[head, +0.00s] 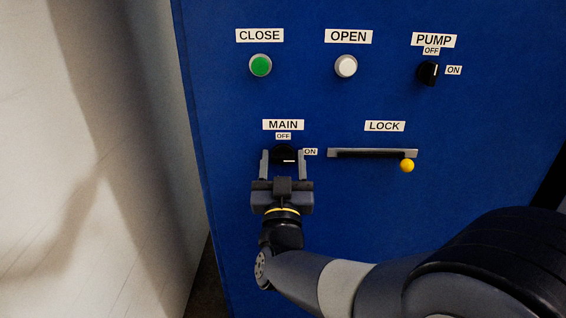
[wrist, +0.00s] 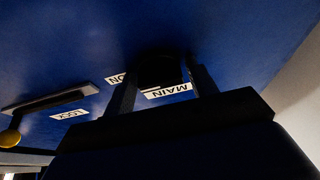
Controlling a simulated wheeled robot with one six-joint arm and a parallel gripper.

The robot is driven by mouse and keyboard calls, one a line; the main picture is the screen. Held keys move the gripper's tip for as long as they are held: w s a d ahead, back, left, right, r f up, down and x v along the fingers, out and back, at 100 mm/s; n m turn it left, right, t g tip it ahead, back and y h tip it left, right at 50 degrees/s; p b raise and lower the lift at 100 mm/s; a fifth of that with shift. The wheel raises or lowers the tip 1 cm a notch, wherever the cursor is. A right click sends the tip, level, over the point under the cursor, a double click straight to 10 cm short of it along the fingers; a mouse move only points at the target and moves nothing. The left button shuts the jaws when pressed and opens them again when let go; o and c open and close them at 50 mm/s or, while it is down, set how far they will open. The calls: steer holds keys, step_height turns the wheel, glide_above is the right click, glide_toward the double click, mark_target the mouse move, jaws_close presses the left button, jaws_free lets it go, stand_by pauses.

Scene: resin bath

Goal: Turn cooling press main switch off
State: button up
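The main switch (head: 283,152) is a black rotary knob on the blue panel, under the labels MAIN and OFF, with ON to its right. Its white mark lies level and points right, toward ON. My gripper (head: 283,159) is in front of it, with one finger left and one right of the knob. The fingers are spread wide and appear apart from the knob. In the wrist view the knob (wrist: 160,70) is a dark shape between the two fingertips (wrist: 161,80). Whether the fingers overlap the knob in depth is hard to tell.
The blue panel (head: 350,240) also carries a green CLOSE button (head: 260,65), a white OPEN button (head: 346,66) and a black PUMP knob (head: 428,73). A LOCK lever (head: 370,153) with a yellow ball end sits close to the right. A pale wall (head: 100,200) stands left.

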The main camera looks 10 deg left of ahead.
steer(key=c, duration=0.7)
steer(key=shift+n, duration=0.5)
steer(key=n+y, duration=0.1)
steer(key=n, duration=0.1)
steer(key=n+g+y, duration=0.1)
steer(key=n, duration=0.1)
steer(key=shift+d+y, duration=0.15)
steer(key=shift+y, duration=0.15)
steer(key=n+g+y, duration=0.1)
steer(key=n, duration=0.4)
steer(key=n+g+y, duration=0.1)
steer(key=n, duration=0.1)
steer(key=shift+d+r+n+g+y+b, duration=0.1)
steer(key=shift+n+g+y+b, duration=0.2)
steer(key=n+g, duration=0.2)
steer(key=n, duration=0.3)
steer(key=shift+r, duration=0.1)
steer(key=shift+n+g, duration=0.9)
steer(key=shift+n, duration=1.5)
